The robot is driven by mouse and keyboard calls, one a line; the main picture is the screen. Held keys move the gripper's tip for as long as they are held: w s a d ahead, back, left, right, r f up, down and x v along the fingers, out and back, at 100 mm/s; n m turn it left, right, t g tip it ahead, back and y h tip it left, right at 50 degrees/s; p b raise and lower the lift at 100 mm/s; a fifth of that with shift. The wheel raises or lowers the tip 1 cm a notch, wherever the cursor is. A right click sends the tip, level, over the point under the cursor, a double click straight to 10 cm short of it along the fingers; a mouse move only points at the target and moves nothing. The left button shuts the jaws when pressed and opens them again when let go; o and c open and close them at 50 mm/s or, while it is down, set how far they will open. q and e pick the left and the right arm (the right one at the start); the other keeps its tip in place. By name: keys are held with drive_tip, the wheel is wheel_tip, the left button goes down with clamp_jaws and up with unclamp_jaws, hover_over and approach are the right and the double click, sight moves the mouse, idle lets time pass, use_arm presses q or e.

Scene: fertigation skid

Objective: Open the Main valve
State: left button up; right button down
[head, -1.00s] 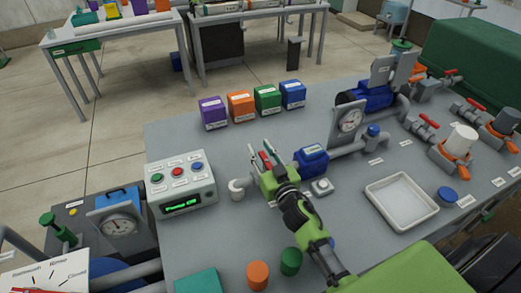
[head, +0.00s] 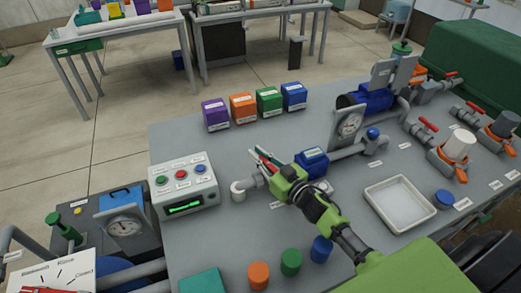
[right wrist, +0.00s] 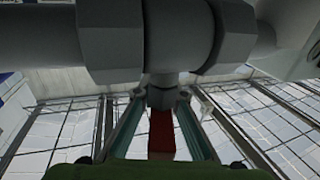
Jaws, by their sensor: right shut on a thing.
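The valve with a red lever handle (head: 266,161) sits on the grey pipe on the bench, between the white elbow (head: 238,190) and the blue meter (head: 312,160). My right gripper (head: 262,163) is shut on this red handle, with a finger on each side of it. In the right wrist view the red handle (right wrist: 161,133) lies between the two fingers, below the grey valve body (right wrist: 180,40). The gripper hides much of the valve in the head view. Its label is too small to read. My left gripper is not in view.
A control box (head: 183,187) with coloured buttons stands left of the valve. A gauge (head: 349,125) and a white tray (head: 400,203) are to the right. Several coloured boxes (head: 243,107) stand behind. Coloured caps (head: 291,262) stand in front. Other red-handled valves (head: 428,125) are far right.

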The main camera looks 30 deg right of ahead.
drive_tip(key=shift+s+a+f+n+g+y+b, duration=0.1)
drive_tip(key=shift+s+a+n+g+y+b, duration=0.25)
drive_tip(key=shift+n+g+y+b, duration=0.75)
drive_tip(key=shift+s+a+r+n+g+y+b, duration=0.15)
drive_tip(key=shift+a+n+g+y+b, duration=0.35)
drive_tip(key=shift+n+g+y, duration=1.15)
drive_tip(key=shift+s+a+f+n+g+y+b, duration=0.25)
drive_tip(key=shift+n+y+b, duration=0.6)
drive_tip(key=shift+y, duration=1.3)
drive_tip(key=shift+s+a+r, duration=0.1)
drive_tip(key=shift+a+r, duration=0.05)
drive_tip(key=shift+a, duration=0.05)
drive_tip(key=c, duration=2)
unclamp_jaws()
drive_tip(key=shift+c, duration=0.2)
wheel_tip(320, 180, up, 10)
